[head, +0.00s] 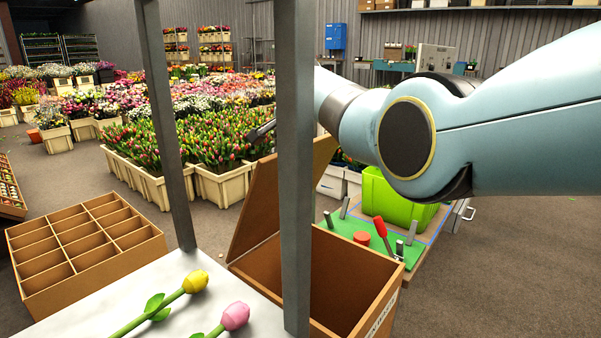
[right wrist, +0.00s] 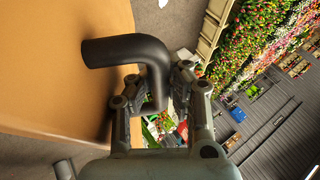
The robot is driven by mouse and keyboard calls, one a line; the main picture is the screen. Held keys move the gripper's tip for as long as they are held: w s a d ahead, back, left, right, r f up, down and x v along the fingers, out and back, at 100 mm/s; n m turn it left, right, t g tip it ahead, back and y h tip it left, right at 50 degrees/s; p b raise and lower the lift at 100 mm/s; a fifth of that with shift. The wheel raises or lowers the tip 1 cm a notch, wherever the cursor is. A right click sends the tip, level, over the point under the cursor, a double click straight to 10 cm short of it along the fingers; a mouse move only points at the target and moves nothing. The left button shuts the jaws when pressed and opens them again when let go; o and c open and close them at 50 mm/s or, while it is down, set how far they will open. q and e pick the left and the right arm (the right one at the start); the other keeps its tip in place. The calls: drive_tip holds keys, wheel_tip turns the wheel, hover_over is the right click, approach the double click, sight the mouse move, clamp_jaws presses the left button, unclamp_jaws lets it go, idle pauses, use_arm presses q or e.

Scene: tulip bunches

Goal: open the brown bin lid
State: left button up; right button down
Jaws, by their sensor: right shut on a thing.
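The brown bin (head: 352,272) stands at the lower middle of the head view, with its dark inside showing. Its brown lid (head: 262,200) is raised well up from the opening and leans at a steep angle on the bin's left side. In the right wrist view the lid (right wrist: 55,75) fills the left, and a dark bent handle (right wrist: 125,50) stands out from it. My right gripper (right wrist: 153,88) is shut on this handle. In the head view a grey post and my right arm hide most of that gripper. My left gripper is in neither view.
Grey posts (head: 296,160) rise in front of the bin. A white table (head: 110,285) with a yellow and a pink tulip is at the lower left, beside an empty divided box (head: 85,245). A green tub (head: 395,200) stands behind the bin; tulip crates (head: 222,185) stand farther back.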

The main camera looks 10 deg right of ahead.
use_arm(q)
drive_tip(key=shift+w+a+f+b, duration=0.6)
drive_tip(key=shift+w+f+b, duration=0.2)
drive_tip(key=shift+b, duration=0.05)
use_arm(e)
drive_tip(key=shift+w+a+r, duration=0.3)
drive_tip(key=shift+w+a, duration=0.05)
drive_tip(key=shift+w, duration=0.2)
drive_tip(key=shift+w+a+r, duration=0.3)
drive_tip(key=shift+w+a, duration=0.05)
drive_tip(key=shift+w, duration=0.15)
drive_tip(key=c, duration=1.5)
unclamp_jaws()
drive_tip(key=shift+s, duration=0.1)
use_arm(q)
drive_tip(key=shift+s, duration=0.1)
use_arm(e)
drive_tip(key=shift+f, duration=0.1)
drive_tip(key=shift+s, duration=0.1)
